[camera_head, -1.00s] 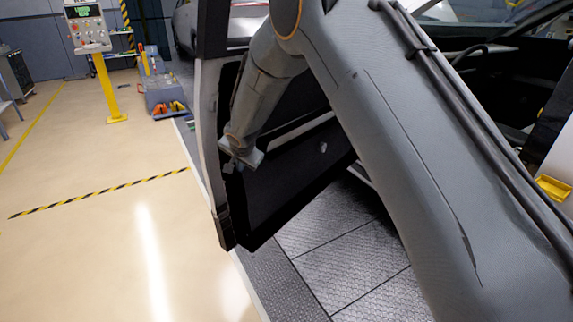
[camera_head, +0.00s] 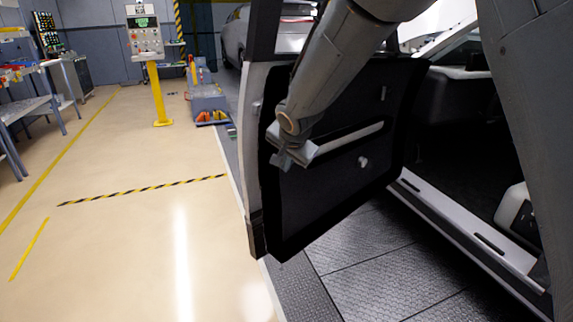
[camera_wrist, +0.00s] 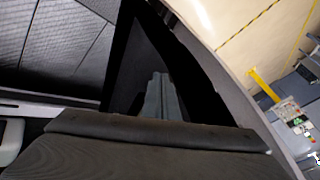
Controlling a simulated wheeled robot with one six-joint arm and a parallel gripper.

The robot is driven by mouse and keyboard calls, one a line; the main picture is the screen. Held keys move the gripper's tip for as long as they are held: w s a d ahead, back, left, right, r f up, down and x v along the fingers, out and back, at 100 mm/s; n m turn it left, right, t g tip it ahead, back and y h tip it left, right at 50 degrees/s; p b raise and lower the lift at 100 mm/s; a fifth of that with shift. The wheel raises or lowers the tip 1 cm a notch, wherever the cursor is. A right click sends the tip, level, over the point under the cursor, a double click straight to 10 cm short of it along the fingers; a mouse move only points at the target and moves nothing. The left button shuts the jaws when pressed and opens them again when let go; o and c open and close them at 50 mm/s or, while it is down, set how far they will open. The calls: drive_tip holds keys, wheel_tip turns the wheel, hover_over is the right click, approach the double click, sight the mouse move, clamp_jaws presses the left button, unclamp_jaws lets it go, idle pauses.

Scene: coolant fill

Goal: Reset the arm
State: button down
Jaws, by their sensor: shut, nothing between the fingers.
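My gripper (camera_head: 286,160) is at the end of my arm in the head view, in front of the dark inner side of an open car door (camera_head: 345,190), near its left edge. I cannot tell from this view whether it touches the door. In the wrist view my gripper (camera_wrist: 161,78) shows as two grey fingers close together with nothing between them. The door (camera_wrist: 125,55) also shows around and beyond the fingers there. A large dark padded surface fills the bottom of the wrist view.
A car sill (camera_head: 470,230) and dark cabin lie right of the door. Textured floor plates (camera_head: 385,270) lie below. A yellow-post control panel (camera_head: 145,45) and a grey workbench (camera_head: 35,100) stand at the back left. The beige floor (camera_head: 130,240) on the left is clear.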

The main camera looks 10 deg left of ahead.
drive_tip(key=s+d+n+g+h+p, duration=0.1)
drive_tip(key=s+d, duration=0.4)
drive_tip(key=d, duration=0.6)
drive_tip(key=s+d+n+g+h+p, duration=0.15)
drive_tip(key=s+d, duration=0.35)
drive_tip(key=d, duration=0.5)
drive_tip(key=s+d+g+p, duration=0.1)
drive_tip(key=s+d, duration=0.3)
drive_tip(key=s, duration=0.3)
drive_tip(key=s+d+n+g+p, duration=0.1)
drive_tip(key=s+d+g, duration=0.1)
drive_tip(key=s+d, duration=0.3)
drive_tip(key=s+d+n+g+p, duration=0.1)
drive_tip(key=s+d, duration=0.4)
drive_tip(key=s, duration=0.5)
drive_tip(key=shift+s+r, duration=0.2)
drive_tip(key=shift+s, duration=0.2)
